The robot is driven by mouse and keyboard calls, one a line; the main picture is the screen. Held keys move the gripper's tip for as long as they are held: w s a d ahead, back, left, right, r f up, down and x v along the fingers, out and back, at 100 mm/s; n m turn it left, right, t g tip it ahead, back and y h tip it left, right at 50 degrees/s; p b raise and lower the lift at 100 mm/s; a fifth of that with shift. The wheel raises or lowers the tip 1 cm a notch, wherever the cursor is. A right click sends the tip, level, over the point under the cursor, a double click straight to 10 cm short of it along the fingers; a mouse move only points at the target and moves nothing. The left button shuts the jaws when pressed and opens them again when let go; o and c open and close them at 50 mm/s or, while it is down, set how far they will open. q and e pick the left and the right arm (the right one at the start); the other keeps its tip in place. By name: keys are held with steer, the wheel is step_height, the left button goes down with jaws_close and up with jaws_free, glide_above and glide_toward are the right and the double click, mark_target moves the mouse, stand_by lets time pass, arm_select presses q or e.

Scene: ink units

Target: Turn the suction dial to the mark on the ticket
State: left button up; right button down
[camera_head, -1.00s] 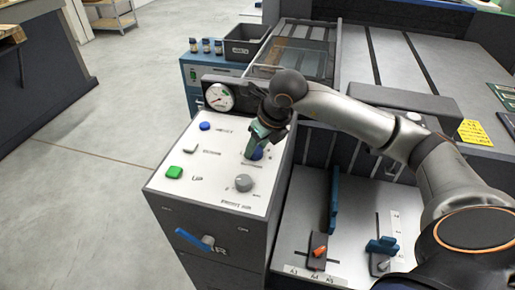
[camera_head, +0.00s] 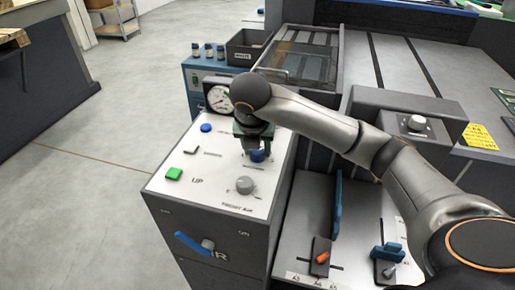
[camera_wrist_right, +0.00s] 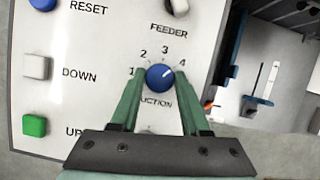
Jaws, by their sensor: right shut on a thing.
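The blue suction dial (camera_wrist_right: 158,80) is on the white panel, with marks 1 to 4 around its upper side. Its white line points up and right, nearer the 4 than the 3. My right gripper (camera_wrist_right: 161,76) has its green fingers on both sides of the dial and is shut on it. In the head view, the gripper (camera_head: 252,142) stands over the dial (camera_head: 258,156) and partly hides it. A yellow note (camera_head: 480,136) at the right may be the ticket; its writing is too small to read. My left gripper is not in view.
A grey knob (camera_head: 245,185), a green button (camera_head: 174,174) and a blue button (camera_head: 206,128) are near the dial on the panel. A round gauge (camera_head: 219,98) stands behind it. A blue-handled lever (camera_head: 194,243) juts from the cabinet front.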

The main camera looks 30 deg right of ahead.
steer(key=shift+m, duration=0.6)
steer(key=shift+g, duration=0.3)
steer(key=shift+c, duration=1.9)
jaws_free()
